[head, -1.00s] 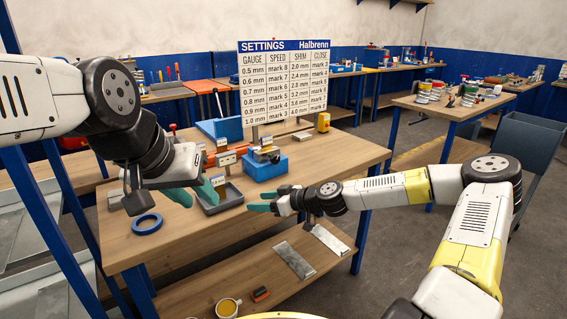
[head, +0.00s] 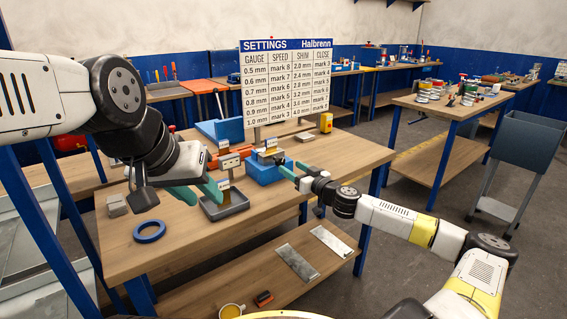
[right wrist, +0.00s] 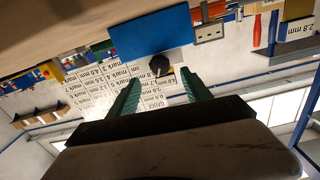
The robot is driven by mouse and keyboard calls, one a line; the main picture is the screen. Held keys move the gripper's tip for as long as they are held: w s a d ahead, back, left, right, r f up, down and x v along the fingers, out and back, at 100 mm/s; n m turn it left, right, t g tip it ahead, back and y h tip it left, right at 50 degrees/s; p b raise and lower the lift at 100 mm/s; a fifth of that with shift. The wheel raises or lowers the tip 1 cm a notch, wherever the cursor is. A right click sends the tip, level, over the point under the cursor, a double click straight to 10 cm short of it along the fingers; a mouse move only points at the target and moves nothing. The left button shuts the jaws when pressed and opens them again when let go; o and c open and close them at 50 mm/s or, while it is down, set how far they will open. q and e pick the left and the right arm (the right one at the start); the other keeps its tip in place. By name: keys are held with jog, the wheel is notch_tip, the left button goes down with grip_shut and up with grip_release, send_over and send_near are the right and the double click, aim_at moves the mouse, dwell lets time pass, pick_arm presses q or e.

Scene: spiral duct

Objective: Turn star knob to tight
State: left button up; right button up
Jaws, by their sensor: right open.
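A black knob (right wrist: 160,66), which I take to be the star knob, shows in the right wrist view on the near face of a blue block (right wrist: 150,38). That view is upside down. The knob lies ahead of and between the green fingertips of my right gripper (right wrist: 162,78), which is open and apart from it. In the head view the blue block (head: 264,171) stands on the bench and the right gripper (head: 286,173) is at its right side; the knob cannot be made out there. My left gripper (head: 203,191) is open and empty above the bench, by the grey tray.
A grey tray (head: 226,210) stands left of the block and a blue ring (head: 149,231) lies at the front left. The settings board (head: 286,80) stands behind. A yellow box (head: 326,122) is at the back right. The right of the bench top is clear.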

aim_at(282, 161)
jog(key=x, duration=0.5)
jog(key=shift+w+a, duration=0.1)
grip_shut()
